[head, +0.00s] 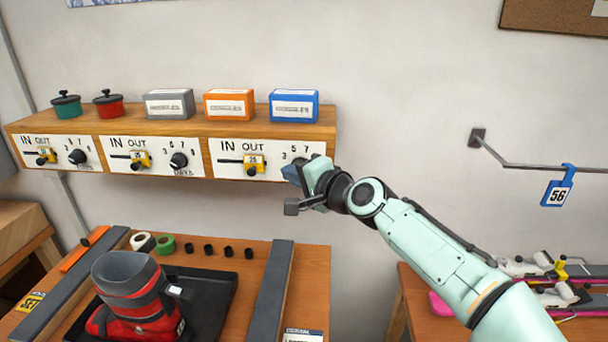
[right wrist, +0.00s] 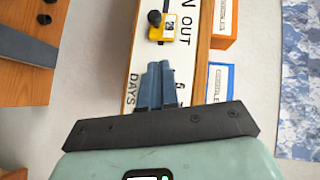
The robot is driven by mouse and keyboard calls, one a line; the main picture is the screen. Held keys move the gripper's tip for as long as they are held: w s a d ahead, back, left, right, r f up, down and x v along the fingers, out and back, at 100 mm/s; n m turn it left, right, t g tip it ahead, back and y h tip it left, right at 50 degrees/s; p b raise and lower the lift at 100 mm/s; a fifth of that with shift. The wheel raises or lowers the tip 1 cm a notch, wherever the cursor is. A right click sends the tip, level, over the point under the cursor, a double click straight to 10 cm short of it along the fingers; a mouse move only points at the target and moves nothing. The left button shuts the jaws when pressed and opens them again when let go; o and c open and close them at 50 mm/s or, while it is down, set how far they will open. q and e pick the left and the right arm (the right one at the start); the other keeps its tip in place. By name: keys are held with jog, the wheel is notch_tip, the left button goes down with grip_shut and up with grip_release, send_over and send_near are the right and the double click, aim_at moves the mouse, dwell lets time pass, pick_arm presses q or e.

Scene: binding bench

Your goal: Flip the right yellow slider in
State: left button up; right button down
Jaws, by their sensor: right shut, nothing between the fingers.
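The right yellow slider (head: 254,161) sits in its dark slot on the right white panel (head: 235,149), at the slot's right part, below the word OUT. A dark knob hangs just below it. In the right wrist view the slider (right wrist: 162,34) lies beyond the fingertips, with a clear gap. My right gripper (head: 290,173) is at the panel's right end, right of the slider; its blue fingers (right wrist: 154,66) are shut and empty. They cover the dial area by the numbers 5 and 7. My left gripper is not in view.
The middle panel (head: 125,152) and left panel have similar yellow sliders. Grey, orange (head: 229,104) and blue (head: 294,106) boxes and two small pots stand on the shelf (head: 325,119). Below is a bench with a red boot-like item (head: 130,290) on a black tray.

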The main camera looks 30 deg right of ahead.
aim_at(255, 169)
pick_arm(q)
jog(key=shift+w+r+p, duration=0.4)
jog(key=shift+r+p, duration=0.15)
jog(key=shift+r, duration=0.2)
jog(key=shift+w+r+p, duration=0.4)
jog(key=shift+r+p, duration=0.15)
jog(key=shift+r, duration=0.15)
pick_arm(e)
jog(key=shift+w+a+f, duration=0.3)
jog(key=shift+w+a, duration=0.3)
jog(key=shift+w, duration=0.4)
jog(key=shift+w+a+f, duration=0.3)
jog(key=shift+w+a, duration=0.3)
jog(key=shift+w, duration=0.4)
jog(key=shift+w+a+f, duration=0.3)
jog(key=shift+w+a, duration=0.3)
jog(key=shift+w, duration=0.4)
